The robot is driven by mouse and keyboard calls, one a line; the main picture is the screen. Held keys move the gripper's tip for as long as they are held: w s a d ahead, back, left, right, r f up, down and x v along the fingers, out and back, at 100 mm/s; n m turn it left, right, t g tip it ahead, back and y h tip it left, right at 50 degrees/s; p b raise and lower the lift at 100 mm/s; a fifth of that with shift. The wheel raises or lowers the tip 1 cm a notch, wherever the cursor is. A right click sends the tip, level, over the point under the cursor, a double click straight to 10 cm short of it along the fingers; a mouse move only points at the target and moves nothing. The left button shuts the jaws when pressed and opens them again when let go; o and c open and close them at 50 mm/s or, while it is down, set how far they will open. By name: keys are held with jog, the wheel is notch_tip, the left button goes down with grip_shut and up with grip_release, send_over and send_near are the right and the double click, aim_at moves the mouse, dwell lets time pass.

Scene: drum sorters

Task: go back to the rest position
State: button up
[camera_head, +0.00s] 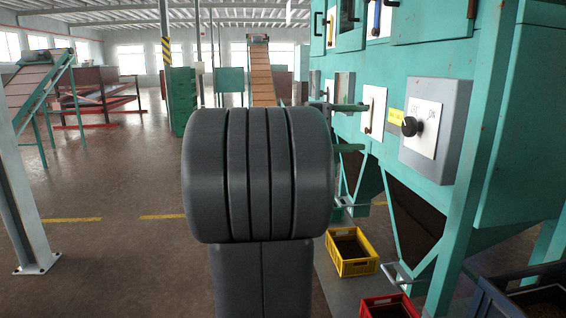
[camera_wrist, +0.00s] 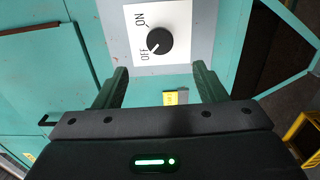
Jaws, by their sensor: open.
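My gripper (camera_head: 352,128) shows at the right of my dark arm in the head view, its two green fingers spread one above the other. In the wrist view my gripper (camera_wrist: 161,82) is open, with nothing between its fingers. The black knob (camera_wrist: 160,41) lies beyond the fingertips, apart from them, on a white plate marked OFF and ON. Its pointer is turned towards OFF. In the head view the knob (camera_head: 412,126) sits on a grey box (camera_head: 452,105) to the right of my gripper. My arm hides part of the machine behind it.
The green machine (camera_head: 520,140) fills the right side. A yellow crate (camera_head: 352,268) and a red crate (camera_head: 390,306) stand on the floor below it. A grey post (camera_head: 22,205) stands at the left. The floor (camera_head: 110,255) between post and arm is clear.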

aim_at(407, 127)
jog(key=d, duration=0.7)
jog(key=w+d+p, duration=0.1)
jog(key=d, duration=0.3)
jog(key=shift+d, duration=0.1)
